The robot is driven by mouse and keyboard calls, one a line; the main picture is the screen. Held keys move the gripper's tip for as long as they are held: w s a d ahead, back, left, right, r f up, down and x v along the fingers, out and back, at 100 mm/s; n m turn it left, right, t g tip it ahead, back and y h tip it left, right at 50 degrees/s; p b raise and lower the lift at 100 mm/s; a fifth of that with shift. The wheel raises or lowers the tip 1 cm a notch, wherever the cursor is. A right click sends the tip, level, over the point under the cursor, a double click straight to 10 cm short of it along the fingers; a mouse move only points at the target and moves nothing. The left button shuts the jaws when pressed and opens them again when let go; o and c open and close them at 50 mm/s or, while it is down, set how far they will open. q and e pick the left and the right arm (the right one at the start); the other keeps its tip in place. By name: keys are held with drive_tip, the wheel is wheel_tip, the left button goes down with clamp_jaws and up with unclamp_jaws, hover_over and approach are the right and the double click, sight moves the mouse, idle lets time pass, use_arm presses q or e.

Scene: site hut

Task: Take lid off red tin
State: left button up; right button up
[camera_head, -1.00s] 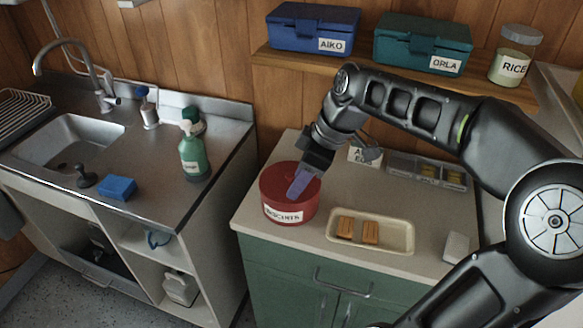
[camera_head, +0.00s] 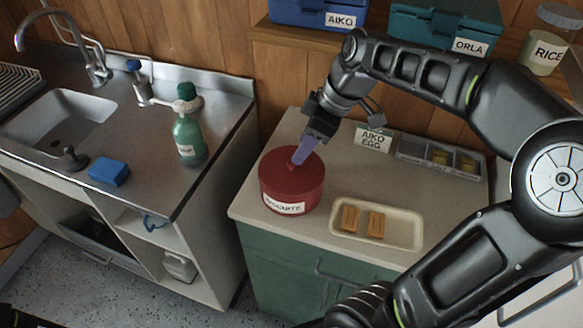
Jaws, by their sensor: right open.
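The red tin (camera_head: 284,191), labelled BISCUITS, stands upright on the cabinet's counter. Its red lid (camera_head: 275,163) is on top, with a small red knob at its middle. My right gripper (camera_head: 298,160) comes down from the upper right, its purple fingers pointing at the knob. The fingers are open and just at or above the knob; I cannot tell whether they touch it. They partly cover the lid's far side. My left gripper does not show.
A cream tray (camera_head: 398,236) with two orange-brown bars lies right of the tin.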

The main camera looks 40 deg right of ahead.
sight(291, 168)
drive_tip(key=shift+f, duration=0.15)
drive_tip(key=shift+p+x, duration=0.65)
drive_tip(key=shift+x, duration=1.95)
drive_tip(key=shift+a, duration=0.2)
drive_tip(key=shift+c, duration=0.3)
clamp_jaws()
